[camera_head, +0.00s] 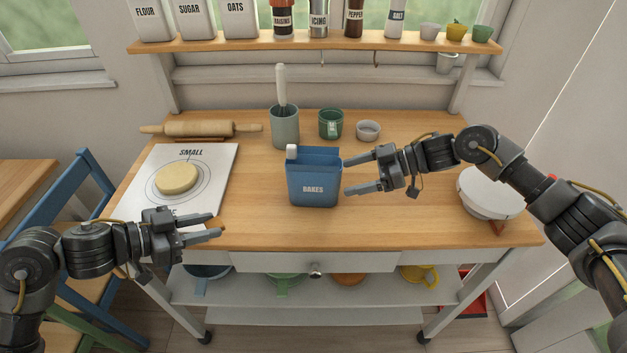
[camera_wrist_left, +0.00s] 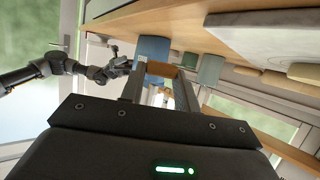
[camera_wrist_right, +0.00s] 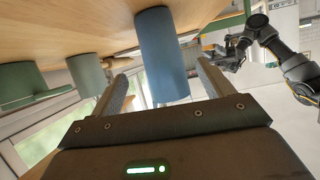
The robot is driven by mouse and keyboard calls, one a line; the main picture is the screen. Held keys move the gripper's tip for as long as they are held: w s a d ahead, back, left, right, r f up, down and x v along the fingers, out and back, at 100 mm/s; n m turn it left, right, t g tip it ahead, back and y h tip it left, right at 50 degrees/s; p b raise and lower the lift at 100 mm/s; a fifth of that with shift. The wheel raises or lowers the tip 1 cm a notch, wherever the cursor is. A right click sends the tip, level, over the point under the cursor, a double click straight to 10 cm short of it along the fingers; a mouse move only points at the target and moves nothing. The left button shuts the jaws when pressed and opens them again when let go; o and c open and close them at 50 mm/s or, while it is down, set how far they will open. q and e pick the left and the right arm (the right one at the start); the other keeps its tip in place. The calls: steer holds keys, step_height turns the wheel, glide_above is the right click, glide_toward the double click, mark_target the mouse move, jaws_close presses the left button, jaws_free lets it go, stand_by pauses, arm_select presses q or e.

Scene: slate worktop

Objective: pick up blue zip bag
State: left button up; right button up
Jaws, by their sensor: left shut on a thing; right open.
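The blue zip bag (camera_head: 314,187), labelled BAKES, stands upright in the middle of the worktop, with a white piece at its top left corner. It also shows in the right wrist view (camera_wrist_right: 163,55) and the left wrist view (camera_wrist_left: 152,47). My right gripper (camera_head: 346,177) is open just right of the bag, its fingertips close to the bag's right side; I cannot tell if they touch. My left gripper (camera_head: 217,225) is left of the bag near the front edge, shut on a small brown thing (camera_wrist_left: 161,69) mostly hidden by the fingers.
A whisk holder (camera_head: 285,126), green pot (camera_head: 330,124) and small white bowl (camera_head: 368,131) stand behind the bag. A pastry board (camera_head: 219,162) with dough lies left, a rolling pin (camera_head: 200,129) behind it. A white bowl (camera_head: 490,195) is at the right. Worktop before the bag is clear.

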mark_target(330, 180)
arm_select(q)
steer(key=shift+r, duration=0.2)
arm_select(e)
steer(key=shift+a, duration=0.4)
arm_select(q)
steer(key=shift+s+r, duration=0.15)
steer(key=shift+s, duration=0.2)
arm_select(e)
steer(key=shift+s+a, duration=0.1)
steer(key=shift+s, duration=0.2)
steer(key=shift+a, duration=0.25)
steer(key=p+x, duration=0.2)
steer(key=x, duration=0.1)
steer(key=shift+w+a+f, duration=0.1)
steer(key=shift+w+a, duration=0.1)
steer(key=shift+a, duration=0.15)
steer(key=shift+s+a+f, duration=0.1)
steer(key=shift+a+f, duration=0.1)
steer(key=shift+a, duration=0.3)
steer(key=shift+d, duration=0.1)
steer(key=shift+c, duration=0.8)
steer(key=c, duration=0.9)
arm_select(q)
step_height(330, 180, up, 2)
steer(key=shift+w+r, duration=0.1)
steer(key=shift+w, duration=0.05)
